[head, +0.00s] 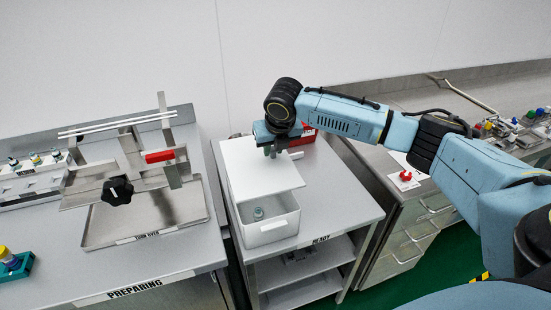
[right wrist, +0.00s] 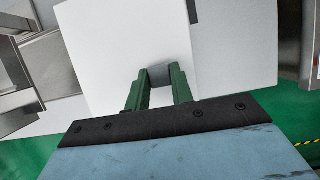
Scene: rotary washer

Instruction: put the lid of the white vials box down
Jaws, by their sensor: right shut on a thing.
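The white lid (head: 260,168) is a flat panel, held over the white vials box (head: 275,228) on the table labelled READY. My right gripper (head: 272,150) is shut on the lid near its far edge. The box is partly uncovered at the front, where a vial (head: 258,213) shows inside; the lid hides the rest of the interior. I cannot tell whether the lid touches the box rim. My left gripper is not in view.
A red box (head: 303,137) stands behind the lid, beside my right gripper. The table labelled PREPARING (head: 170,277), with a metal rack and tray (head: 140,228), is at the left. Free tabletop (head: 345,200) lies right of the box.

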